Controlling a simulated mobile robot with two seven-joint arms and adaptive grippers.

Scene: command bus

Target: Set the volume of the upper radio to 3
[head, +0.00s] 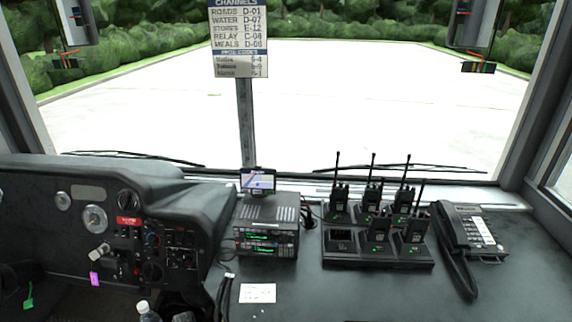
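Two radios are stacked on the dash counter near the middle of the head view. The upper radio (262,234) has a small lit green display on its front face. The lower radio (266,250) sits directly beneath it, also with a green display. Their knobs and any volume figures are too small to read. A ribbed grey housing is above the radios, and a small lit screen (258,181) stands behind it. Neither of my grippers is in view.
Several handheld radios stand in a black charger (378,258) right of the stacked radios. A desk phone (470,235) is further right. A white card (257,293) lies in front of the radios. The driver's instrument panel (125,230) is at left, with a bottle (147,312) below.

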